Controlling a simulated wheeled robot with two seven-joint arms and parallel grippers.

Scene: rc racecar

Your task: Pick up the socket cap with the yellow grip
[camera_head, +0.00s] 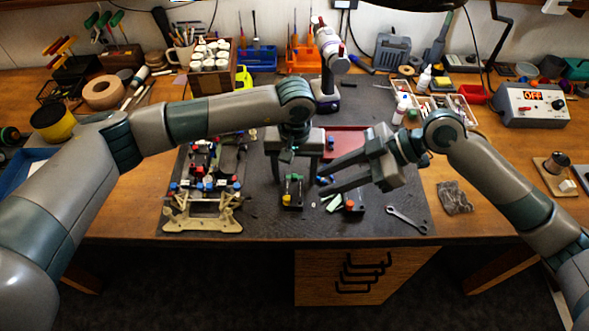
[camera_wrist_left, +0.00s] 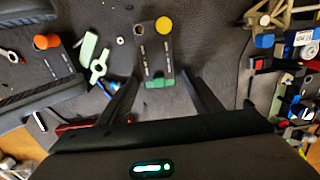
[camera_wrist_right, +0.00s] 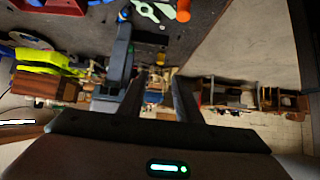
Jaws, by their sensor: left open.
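The socket cap with the yellow grip (camera_head: 287,199) stands in a small dark holder (camera_head: 293,190) on the black mat. In the left wrist view, the round yellow grip (camera_wrist_left: 163,25) sits at the holder's far end, with a green part (camera_wrist_left: 158,82) at the near end. My left gripper (camera_head: 290,178) is open and points down above the holder. In its wrist view the fingers (camera_wrist_left: 160,82) flank the green end, with the yellow grip beyond the fingertips. My right gripper (camera_head: 321,181) is open and empty, to the right of the holder, pointing left.
An orange-topped piece (camera_head: 349,205) stands right of the yellow one, with a pale green piece (camera_head: 332,203) nearby. A wrench (camera_head: 406,218) lies further right. The racecar chassis (camera_head: 203,195) stands to the left. A red tray (camera_head: 347,142) lies behind the right gripper.

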